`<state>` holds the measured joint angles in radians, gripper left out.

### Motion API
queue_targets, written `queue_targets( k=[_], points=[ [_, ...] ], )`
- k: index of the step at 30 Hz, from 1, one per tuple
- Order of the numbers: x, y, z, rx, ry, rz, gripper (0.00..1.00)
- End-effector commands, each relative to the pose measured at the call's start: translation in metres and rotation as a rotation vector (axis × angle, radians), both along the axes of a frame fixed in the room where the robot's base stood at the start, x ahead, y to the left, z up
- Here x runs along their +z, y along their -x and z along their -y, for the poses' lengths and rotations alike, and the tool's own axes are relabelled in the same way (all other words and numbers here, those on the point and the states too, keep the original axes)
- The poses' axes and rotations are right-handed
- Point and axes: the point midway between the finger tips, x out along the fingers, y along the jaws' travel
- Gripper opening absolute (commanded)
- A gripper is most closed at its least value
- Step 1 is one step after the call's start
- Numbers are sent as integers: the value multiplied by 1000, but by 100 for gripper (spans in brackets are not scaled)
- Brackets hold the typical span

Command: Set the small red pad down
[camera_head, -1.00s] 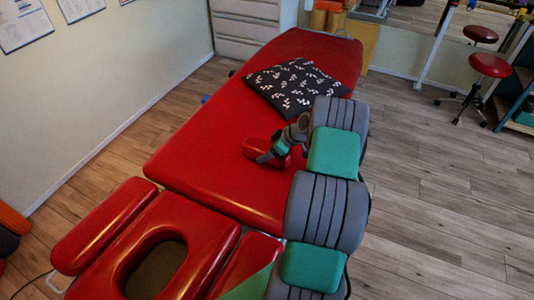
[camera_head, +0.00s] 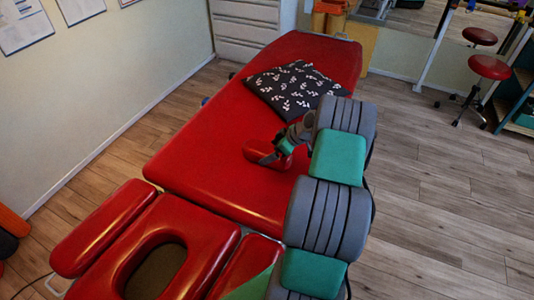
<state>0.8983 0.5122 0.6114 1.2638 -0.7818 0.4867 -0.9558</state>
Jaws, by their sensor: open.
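The small red pad (camera_head: 257,150) lies on the red treatment table (camera_head: 205,130), near the middle of its main section. It seems to rest on the table surface. My gripper (camera_head: 272,157) is at the right part of the pad, with a dark finger in front of it. The gripper is open. My arm hides part of the pad and the table's right edge, and the far finger is hard to make out.
A dark patterned pillow (camera_head: 292,88) lies farther up the table. The head section with its face opening (camera_head: 150,240) is at the near end. Red stools (camera_head: 488,68) stand at the right on clear wooden floor (camera_head: 440,180).

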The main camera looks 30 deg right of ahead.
Motion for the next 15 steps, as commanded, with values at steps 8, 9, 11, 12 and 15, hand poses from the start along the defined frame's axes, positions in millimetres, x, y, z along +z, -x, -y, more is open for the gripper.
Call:
queue_targets(
  k=[8,9,11,12,15],
  points=[
    [54,38,24,-3,3,2,96],
    [60,42,26,-3,1,1,96],
    [66,47,28,-1,1,2,96],
    [70,49,29,0,1,1,96],
    [81,46,17,-1,3,-22,96]
  ],
)
